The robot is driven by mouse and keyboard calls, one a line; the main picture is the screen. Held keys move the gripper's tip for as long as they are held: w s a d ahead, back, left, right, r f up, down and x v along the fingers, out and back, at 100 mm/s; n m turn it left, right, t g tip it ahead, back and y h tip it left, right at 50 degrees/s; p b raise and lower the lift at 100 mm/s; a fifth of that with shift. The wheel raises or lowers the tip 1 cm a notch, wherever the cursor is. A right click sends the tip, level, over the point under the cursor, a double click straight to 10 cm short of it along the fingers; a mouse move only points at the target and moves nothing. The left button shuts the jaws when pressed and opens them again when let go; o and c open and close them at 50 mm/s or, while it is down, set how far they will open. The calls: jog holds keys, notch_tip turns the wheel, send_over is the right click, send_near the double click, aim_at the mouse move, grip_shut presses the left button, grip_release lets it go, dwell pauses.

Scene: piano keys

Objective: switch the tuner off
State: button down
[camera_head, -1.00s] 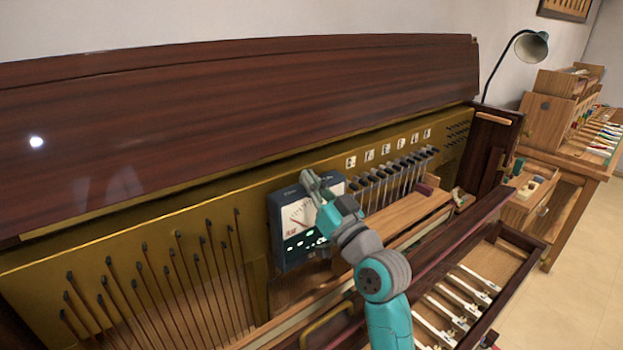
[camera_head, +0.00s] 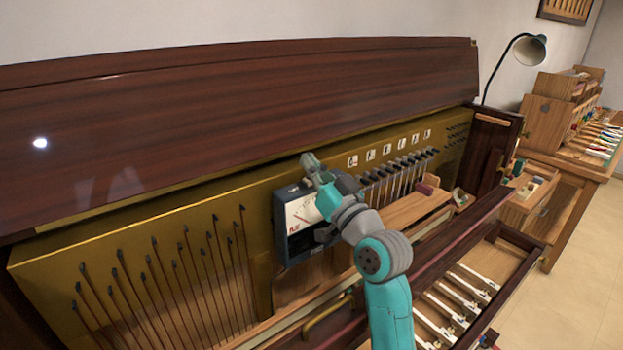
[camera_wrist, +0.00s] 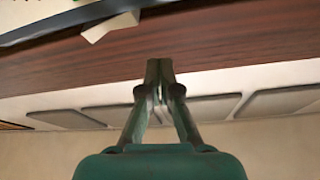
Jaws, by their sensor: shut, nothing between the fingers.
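The tuner (camera_head: 292,238) is a dark blue box with a cream dial marked in red. It stands against the gold plate in the head view, and my arm hides much of its right side. I see no green lights on its visible lower front now. My gripper (camera_wrist: 159,72) is shut and empty in the wrist view, its fingertips over a dark brown wooden strip. A dark edge with a small cream tab (camera_wrist: 110,27) lies above the fingertips, apart from them; I cannot tell whether the tab is the tuner's switch.
Thin rods with dark heads (camera_head: 160,270) stand left of the tuner. A row of hammers (camera_head: 400,172) and a wooden block (camera_head: 415,207) lie to its right.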

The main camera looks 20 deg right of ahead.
jog(key=d+v, duration=0.1)
jog(key=v, duration=0.8)
jog(key=shift+s+d+f, duration=0.15)
jog(key=shift+d+f, duration=0.1)
